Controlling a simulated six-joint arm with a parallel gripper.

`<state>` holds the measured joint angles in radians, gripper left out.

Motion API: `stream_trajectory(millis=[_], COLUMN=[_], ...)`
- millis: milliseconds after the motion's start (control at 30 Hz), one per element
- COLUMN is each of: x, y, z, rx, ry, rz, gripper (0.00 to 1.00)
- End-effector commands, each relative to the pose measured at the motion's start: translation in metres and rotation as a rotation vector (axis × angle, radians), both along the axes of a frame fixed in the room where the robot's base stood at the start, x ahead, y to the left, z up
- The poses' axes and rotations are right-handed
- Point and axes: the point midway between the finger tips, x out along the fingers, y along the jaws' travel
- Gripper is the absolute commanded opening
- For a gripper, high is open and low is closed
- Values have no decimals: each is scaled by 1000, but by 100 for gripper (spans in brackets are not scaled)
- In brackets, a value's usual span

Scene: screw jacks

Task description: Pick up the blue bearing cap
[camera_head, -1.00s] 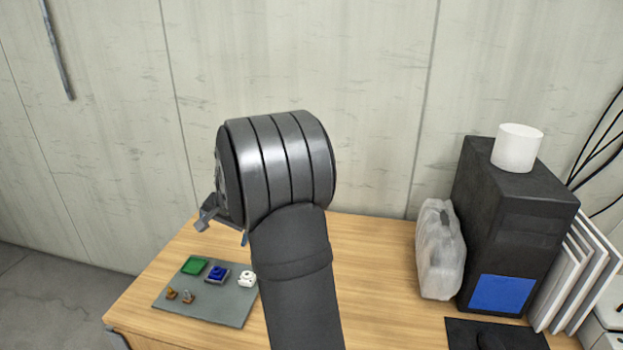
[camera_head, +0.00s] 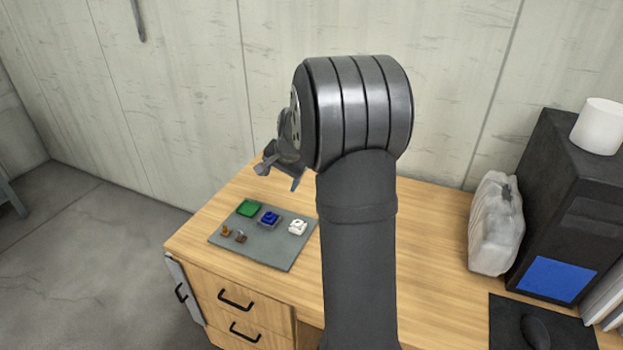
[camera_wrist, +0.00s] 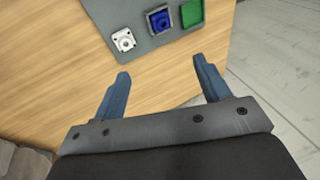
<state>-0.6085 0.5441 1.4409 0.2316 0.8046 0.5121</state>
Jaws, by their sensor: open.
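The blue bearing cap (camera_head: 269,217) sits in a small grey holder on the grey mat (camera_head: 285,252), between a green block and a white part. It also shows in the wrist view (camera_wrist: 160,20), near the top edge and beyond my fingertips.
A green block (camera_head: 249,207), a white part (camera_head: 298,227) and small orange-brown pieces (camera_head: 232,234) are also on the mat. The wooden desk (camera_head: 440,250) has bare room at right.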

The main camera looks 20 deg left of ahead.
Motion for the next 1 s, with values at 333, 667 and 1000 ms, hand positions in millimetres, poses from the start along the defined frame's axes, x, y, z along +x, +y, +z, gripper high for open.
stream_trajectory(millis=[333, 667, 1000], x=[17, 44, 52], y=[27, 78, 97], z=[-7, -25, -35], rx=[-118, -347, -427], ry=[-51, -120, -122], rz=[336, 1140, 1570], gripper=[69, 69, 69])
